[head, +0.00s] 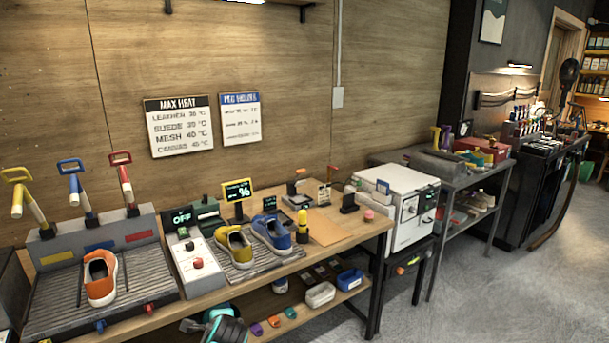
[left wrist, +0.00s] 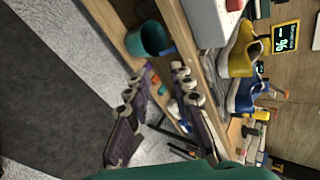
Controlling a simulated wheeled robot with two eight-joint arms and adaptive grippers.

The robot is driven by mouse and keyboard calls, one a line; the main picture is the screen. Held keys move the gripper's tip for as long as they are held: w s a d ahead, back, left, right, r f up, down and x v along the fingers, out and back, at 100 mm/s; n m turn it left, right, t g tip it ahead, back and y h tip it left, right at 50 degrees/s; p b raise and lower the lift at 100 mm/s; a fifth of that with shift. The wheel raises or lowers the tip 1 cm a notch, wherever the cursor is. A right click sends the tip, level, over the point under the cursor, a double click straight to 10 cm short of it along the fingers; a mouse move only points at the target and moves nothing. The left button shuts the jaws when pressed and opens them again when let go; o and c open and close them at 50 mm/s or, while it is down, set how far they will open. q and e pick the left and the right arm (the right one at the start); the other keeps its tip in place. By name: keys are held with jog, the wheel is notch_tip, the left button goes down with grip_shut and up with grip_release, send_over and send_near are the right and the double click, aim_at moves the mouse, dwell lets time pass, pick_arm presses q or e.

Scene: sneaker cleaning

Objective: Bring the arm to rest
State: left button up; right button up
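My left gripper (left wrist: 163,72) shows large in the left wrist view, its two dark, white-jointed fingers apart with only floor and shelf parts visible between them. It is open and empty. In the head view a teal and black part of my left arm (head: 226,330) shows at the bottom edge, in front of the lower shelf; the fingers are hardly visible there. My right gripper is in neither view.
An orange shoe (head: 100,278) stands on the left tray. A yellow shoe (head: 234,246) and a blue shoe (head: 271,235) stand on the middle rack of the wooden bench (head: 358,232). A teal cup (left wrist: 150,40) is near my fingers. Floor (head: 480,285) is clear at right.

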pick_arm(q)
jog(key=s+d+n+g+h, duration=0.1)
jog(key=s+d+n+h, duration=0.1)
jog(key=s+n, duration=0.5)
jog(key=s+d+r+n+g+h, duration=0.1)
jog(key=s+n, duration=0.7)
jog(key=s, duration=1.1)
jog(key=shift+s+d+h, duration=0.25)
jog(key=shift+d+h, duration=0.45)
jog(key=shift+d, duration=0.4)
jog(key=shift+a, duration=0.1)
